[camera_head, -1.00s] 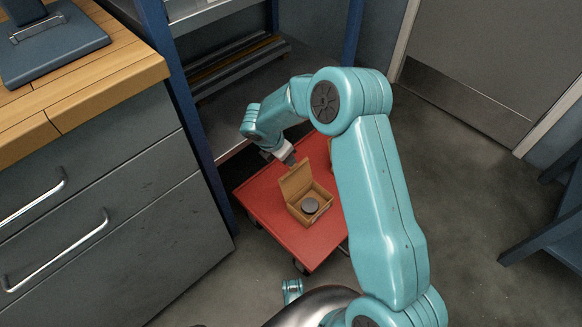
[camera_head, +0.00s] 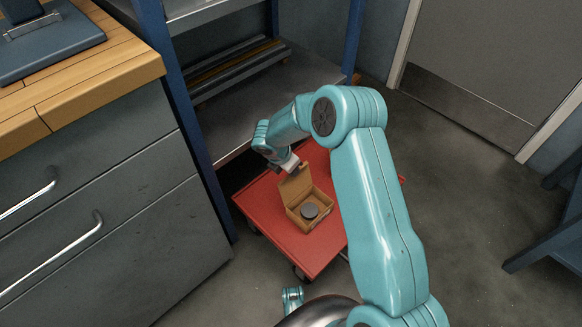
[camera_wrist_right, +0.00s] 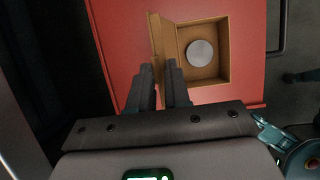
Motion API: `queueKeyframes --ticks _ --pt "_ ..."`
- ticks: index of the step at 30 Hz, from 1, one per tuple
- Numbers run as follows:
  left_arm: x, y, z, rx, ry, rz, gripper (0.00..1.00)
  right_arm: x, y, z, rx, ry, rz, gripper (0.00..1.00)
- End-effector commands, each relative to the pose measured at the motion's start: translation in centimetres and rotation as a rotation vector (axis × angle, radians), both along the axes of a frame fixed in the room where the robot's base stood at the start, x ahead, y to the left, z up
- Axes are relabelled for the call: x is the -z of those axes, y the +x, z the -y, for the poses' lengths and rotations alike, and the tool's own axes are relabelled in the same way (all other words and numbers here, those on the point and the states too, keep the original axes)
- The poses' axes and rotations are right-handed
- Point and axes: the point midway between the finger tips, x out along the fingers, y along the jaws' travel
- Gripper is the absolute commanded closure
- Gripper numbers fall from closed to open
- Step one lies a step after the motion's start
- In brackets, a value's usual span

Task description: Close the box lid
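A small brown box (camera_head: 325,214) stands on the red cart top with its lid (camera_head: 294,187) raised, roughly upright. A grey round object (camera_head: 309,211) lies inside. In the right wrist view the box (camera_wrist_right: 228,68), its upright lid (camera_wrist_right: 157,40) and the grey disc (camera_wrist_right: 201,53) show beyond the fingers. My right gripper (camera_head: 291,166) is at the lid's top edge, at the far left of the box. Its dark fingers (camera_wrist_right: 159,66) are apart, with the near end of the lid showing between or just beyond their tips; contact is unclear.
The red cart (camera_head: 265,206) has bare room left of the box. A shelf rack with a blue post (camera_head: 181,90) stands behind it. A grey drawer cabinet (camera_head: 120,190) with a wooden top is at left. My right arm hides the cart's right side.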

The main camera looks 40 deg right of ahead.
Motion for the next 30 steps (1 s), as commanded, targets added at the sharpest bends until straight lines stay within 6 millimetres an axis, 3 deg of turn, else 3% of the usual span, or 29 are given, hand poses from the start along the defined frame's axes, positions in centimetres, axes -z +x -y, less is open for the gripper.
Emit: queueKeyframes --ticks 8,30 --pt "0.0 0.0 0.0 0.0 0.0 -0.001 0.12 -0.2 -0.7 0.1 -0.001 0.0 0.003 1.0" --pt "2.1 0.4 -0.4 -0.015 0.003 0.007 0.12 0.6 -7.4 0.6 -0.001 0.002 -0.004 1.0"
